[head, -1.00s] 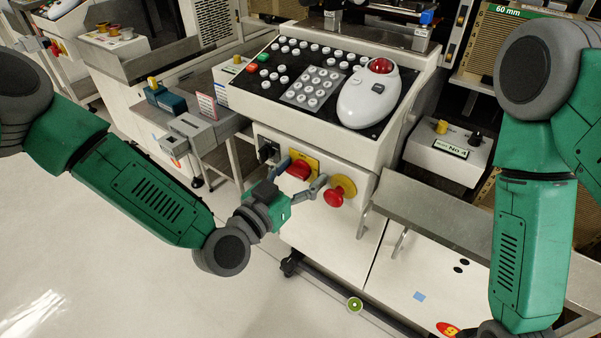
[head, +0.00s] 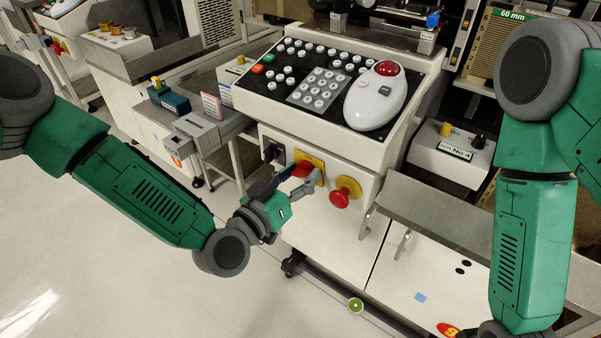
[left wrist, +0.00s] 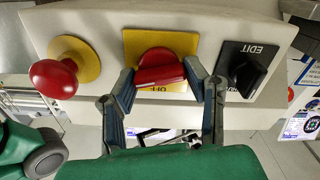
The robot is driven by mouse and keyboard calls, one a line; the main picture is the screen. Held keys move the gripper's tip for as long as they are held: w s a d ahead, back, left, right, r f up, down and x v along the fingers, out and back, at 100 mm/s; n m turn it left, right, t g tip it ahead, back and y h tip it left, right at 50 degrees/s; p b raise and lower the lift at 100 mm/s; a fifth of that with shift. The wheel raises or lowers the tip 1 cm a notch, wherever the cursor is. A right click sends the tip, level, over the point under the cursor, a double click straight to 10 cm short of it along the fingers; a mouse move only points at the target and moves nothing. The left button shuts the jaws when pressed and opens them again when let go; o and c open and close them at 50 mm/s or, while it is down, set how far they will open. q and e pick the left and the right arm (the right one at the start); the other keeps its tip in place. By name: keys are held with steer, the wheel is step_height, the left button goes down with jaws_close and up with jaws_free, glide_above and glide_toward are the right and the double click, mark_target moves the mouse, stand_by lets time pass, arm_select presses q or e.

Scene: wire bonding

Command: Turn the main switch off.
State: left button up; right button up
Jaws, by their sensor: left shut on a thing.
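The main switch, a red rotary knob (head: 302,169) on a yellow plate (head: 317,161), is on the white front panel below the keypad console. In the left wrist view the red knob (left wrist: 159,68) lies across its yellow plate (left wrist: 183,42), and part of an "OFF" label shows under it. My left gripper (head: 292,180) is at the knob with its fingers on either side. In the left wrist view the gripper (left wrist: 160,82) is shut on the knob. The knob's lower side is partly hidden by the fingers in the head view. My right gripper is out of view.
A red mushroom button (head: 340,198) on a yellow disc is close to the right of the switch. A black EDIT selector (left wrist: 245,70) is on the switch's other side. A metal shelf (head: 440,212) juts out at right. Open floor lies at lower left.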

arm_select(q)
steer(key=n, duration=0.4)
steer(key=shift+w+a, duration=0.15)
steer(key=n, duration=0.3)
steer(key=shift+f+n, duration=0.15)
steer(key=shift+n, duration=0.15)
steer(key=n+b, duration=0.1)
steer(key=n, duration=0.2)
steer(key=shift+a+n, duration=0.1)
steer(key=shift+n, duration=0.2)
steer(key=shift+f+n+b, duration=0.1)
steer(key=shift+n+b, duration=0.45)
steer(key=shift+n, duration=1.35)
steer(key=o, duration=1.1)
steer(key=shift+w+f, duration=0.1)
steer(key=shift+w, duration=0.05)
steer(key=shift+o, duration=0.2)
steer(key=shift+s, duration=0.2)
steer(key=v, duration=1.2)
